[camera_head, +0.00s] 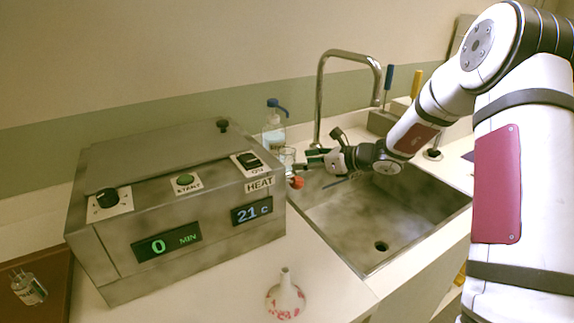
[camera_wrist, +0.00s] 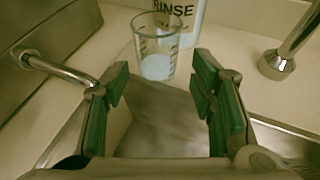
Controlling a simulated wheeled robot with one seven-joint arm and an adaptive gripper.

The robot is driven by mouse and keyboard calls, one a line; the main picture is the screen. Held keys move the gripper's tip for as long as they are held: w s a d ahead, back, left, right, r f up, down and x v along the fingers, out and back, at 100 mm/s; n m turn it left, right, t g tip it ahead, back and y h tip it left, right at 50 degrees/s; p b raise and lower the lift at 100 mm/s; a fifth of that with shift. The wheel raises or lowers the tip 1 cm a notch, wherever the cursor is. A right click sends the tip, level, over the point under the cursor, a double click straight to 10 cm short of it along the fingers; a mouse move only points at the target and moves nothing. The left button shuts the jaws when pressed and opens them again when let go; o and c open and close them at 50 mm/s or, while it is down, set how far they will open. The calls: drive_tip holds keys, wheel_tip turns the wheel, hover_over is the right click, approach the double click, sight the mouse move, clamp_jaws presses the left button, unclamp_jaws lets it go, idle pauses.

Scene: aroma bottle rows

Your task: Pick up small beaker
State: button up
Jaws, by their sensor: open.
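The small beaker (camera_wrist: 155,42) is clear glass with dark graduation marks and a pale patch at its bottom. It stands upright on the counter in the wrist view, just beyond the fingertips and centred between them. In the head view the beaker (camera_head: 287,156) shows partly, beside the machine's back right corner. My gripper (camera_wrist: 155,88) is open, with green finger pads and nothing between them. In the head view my gripper (camera_head: 313,159) is over the sink's back left corner, pointing left toward the beaker. The beaker's lower part is hidden there.
A rinse bottle (camera_head: 274,130) with a blue top stands right behind the beaker. A grey heating machine (camera_head: 180,200) is close on the left. The sink (camera_head: 385,218) and tall tap (camera_head: 320,95) are on the right. A round flask (camera_head: 285,300) stands in front.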

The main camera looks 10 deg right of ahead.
sight(287, 162)
drive_tip(key=x, duration=0.4)
drive_tip(key=shift+a+f, duration=0.3)
drive_tip(key=shift+w+a+f, duration=0.15)
drive_tip(key=shift+w+a, duration=0.05)
drive_tip(key=shift+w, duration=0.1)
drive_tip(key=c, duration=1)
drive_tip(key=shift+s, duration=0.1)
